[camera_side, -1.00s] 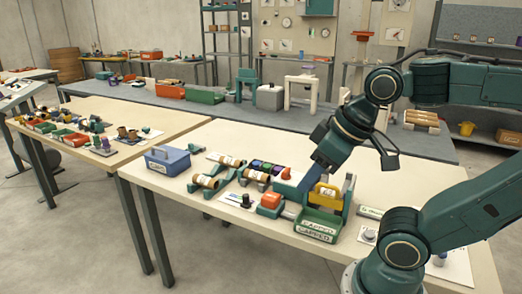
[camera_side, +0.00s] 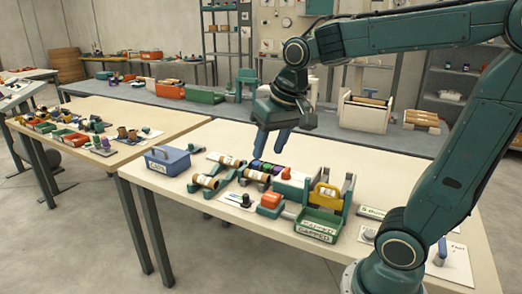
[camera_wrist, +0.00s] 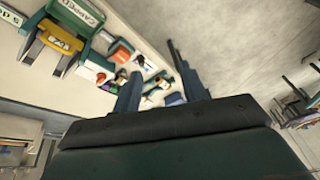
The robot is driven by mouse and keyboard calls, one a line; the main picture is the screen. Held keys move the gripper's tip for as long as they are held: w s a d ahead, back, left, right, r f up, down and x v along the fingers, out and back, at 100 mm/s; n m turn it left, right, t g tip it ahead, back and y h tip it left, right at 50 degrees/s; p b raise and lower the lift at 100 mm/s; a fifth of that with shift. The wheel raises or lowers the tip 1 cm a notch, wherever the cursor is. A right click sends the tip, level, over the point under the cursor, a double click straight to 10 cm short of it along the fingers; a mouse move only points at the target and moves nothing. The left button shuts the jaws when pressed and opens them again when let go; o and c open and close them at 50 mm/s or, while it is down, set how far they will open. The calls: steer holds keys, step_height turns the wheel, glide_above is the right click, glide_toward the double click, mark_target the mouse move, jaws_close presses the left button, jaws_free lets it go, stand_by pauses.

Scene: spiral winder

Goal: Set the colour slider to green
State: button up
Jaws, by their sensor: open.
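A row of small coloured blocks, green, blue, purple and red (camera_side: 266,171), sits on the winder at the middle of the table. A white plate (camera_side: 232,200) with a dark knob (camera_side: 246,200) lies in front of it. I cannot tell for sure which of these is the colour slider, or its setting. My gripper (camera_side: 272,152) is open and empty, fingers pointing down, in the air above and behind the coloured row. In the wrist view, its two dark fingers (camera_wrist: 153,62) stand apart, with winder parts small and partly hidden behind them.
An orange block (camera_side: 271,200) is in front. Cardboard rolls (camera_side: 205,181) lie on stands at the left, beside a blue caddy (camera_side: 167,160). The table's front left is bare.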

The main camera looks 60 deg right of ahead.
steer(key=w+d+f+m+g, duration=0.2)
steer(key=w+d+f+m, duration=0.3)
steer(key=w+d, duration=0.45)
steer(key=m+g, duration=0.2)
steer(key=m, duration=0.2)
glide_above(246, 194)
step_height(246, 194, down, 10)
steer(key=shift+f+y, duration=0.15)
steer(key=shift+y, duration=0.15)
steer(key=shift+f, duration=0.1)
step_height(246, 194, down, 14)
steer(key=shift+r, duration=0.2)
jaws_close()
